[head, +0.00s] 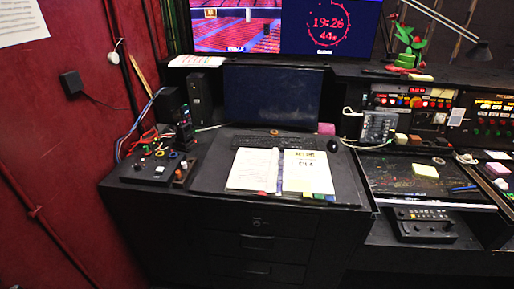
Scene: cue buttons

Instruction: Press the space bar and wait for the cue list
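A dark keyboard (290,143) appears to lie on the black desk below a dark, blank monitor (272,95). Its keys are too small and dark to tell the space bar apart. An open binder with white pages (252,169) lies in front of it, with a yellow-marked sheet (305,171) on its right side. No cue list shows on the blank monitor. Neither of my grippers is in view.
A control box with lit buttons (150,170) and cables stands at the desk's left. A black mouse (333,145) lies right of the keyboard. A large screen (327,27) shows a red clock. More consoles (412,108) fill the right. Drawers (257,243) are below.

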